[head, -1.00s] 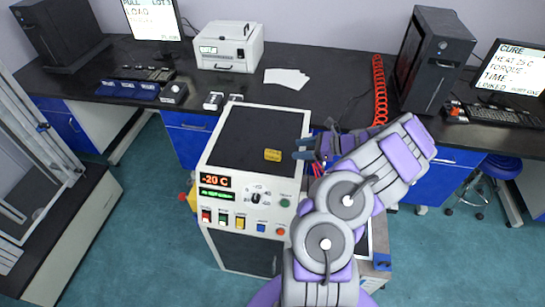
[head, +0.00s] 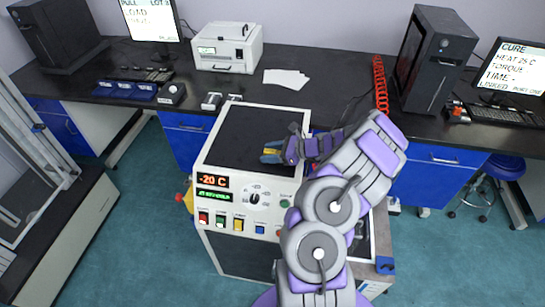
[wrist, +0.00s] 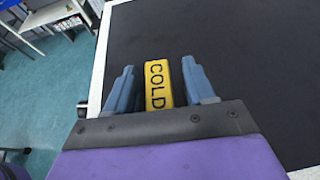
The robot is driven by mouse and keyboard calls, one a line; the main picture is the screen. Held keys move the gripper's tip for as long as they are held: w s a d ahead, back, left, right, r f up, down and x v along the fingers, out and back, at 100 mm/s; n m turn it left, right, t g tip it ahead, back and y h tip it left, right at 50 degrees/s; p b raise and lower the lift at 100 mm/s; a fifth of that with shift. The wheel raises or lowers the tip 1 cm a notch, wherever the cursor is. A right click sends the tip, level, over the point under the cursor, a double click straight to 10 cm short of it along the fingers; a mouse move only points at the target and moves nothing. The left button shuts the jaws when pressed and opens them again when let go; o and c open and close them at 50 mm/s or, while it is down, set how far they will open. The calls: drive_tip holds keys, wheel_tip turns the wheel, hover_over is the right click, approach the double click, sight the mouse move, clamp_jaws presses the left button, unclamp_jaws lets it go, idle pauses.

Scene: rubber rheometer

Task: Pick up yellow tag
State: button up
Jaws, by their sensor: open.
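The yellow tag (wrist: 158,84), marked COLD, lies on the black top of the white machine. In the wrist view it sits between the two blue-grey fingers of my gripper (wrist: 163,88), which are open. In the head view my gripper (head: 272,153) reaches over the machine top from the right and hides most of the yellow tag (head: 271,150).
The white machine (head: 211,152) has a front panel reading -20 C, with buttons and a knob. Behind it a black bench (head: 330,75) carries a white box device (head: 228,48), white papers (head: 287,79), a black tower (head: 436,60) and monitors. The machine top around the tag is clear.

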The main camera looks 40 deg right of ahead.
sight(270, 150)
drive_tip(key=shift+a, duration=0.1)
clamp_jaws()
idle(0.4)
wheel_tip(270, 150, up, 10)
drive_tip(key=p, duration=0.3)
drive_tip(key=shift+w, duration=0.1)
